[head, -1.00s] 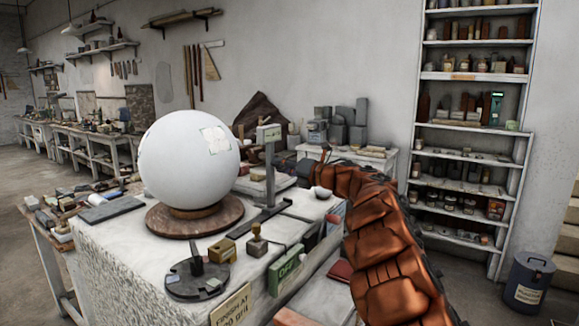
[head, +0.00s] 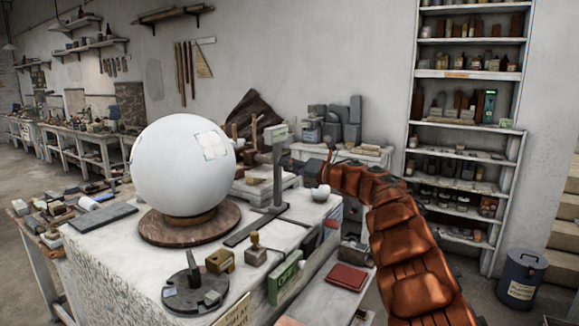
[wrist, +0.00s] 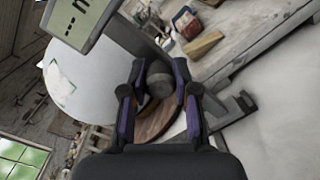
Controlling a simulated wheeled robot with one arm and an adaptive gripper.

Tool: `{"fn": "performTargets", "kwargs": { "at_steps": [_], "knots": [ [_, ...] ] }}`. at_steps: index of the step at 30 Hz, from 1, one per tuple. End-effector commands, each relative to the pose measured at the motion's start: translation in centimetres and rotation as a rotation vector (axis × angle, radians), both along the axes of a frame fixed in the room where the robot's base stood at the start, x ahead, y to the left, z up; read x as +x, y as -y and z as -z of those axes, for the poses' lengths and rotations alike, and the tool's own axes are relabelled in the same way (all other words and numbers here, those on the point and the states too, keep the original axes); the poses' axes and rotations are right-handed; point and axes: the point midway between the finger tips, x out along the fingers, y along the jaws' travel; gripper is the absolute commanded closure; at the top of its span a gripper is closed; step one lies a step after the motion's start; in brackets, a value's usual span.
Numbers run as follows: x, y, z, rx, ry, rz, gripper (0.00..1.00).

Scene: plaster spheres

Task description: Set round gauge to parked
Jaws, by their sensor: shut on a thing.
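The gauge is a grey upright post (head: 277,175) with a small display box (head: 277,133) on top, standing on a flat dark track (head: 250,228) on the worktable. A large white plaster sphere (head: 182,163) sits left of it on a round brown base (head: 190,226); a gap separates post and sphere. My gripper (head: 324,176) is right of the post. In the wrist view my gripper (wrist: 158,90) is shut on a grey rounded knob (wrist: 158,80). The display (wrist: 78,18) shows dark marks, partly cut off. How the knob joins the post is hidden.
On the worktable front stand a dark round plate with a pointer (head: 195,290), a brass block (head: 221,261), a stamp-like tool (head: 255,250) and a green box (head: 285,277). Blocks crowd a back table (head: 380,158). A tall shelf (head: 465,75) stands right, a bin (head: 523,277) beside it.

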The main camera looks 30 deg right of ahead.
Motion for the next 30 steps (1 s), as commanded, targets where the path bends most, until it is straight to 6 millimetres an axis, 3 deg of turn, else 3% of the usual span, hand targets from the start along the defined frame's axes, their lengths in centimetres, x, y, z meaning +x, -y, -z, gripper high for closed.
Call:
{"fn": "performTargets", "kwargs": {
  "at_steps": [4, 5, 12, 23, 30],
  "knots": [
    [0.0, 0.5, -0.2, 0.003, 0.003, 0.012, 1.0],
    [0.0, 0.5, -0.2, 0.003, 0.003, 0.013, 0.69],
    [0.0, 0.2, -0.1, 0.002, 0.002, 0.007, 0.44],
    [-0.1, 0.2, -0.1, 0.002, 0.001, 0.006, 0.44],
    [-1.7, 0.9, -0.2, -0.002, 0.0, 0.004, 0.44]
  ]
}}
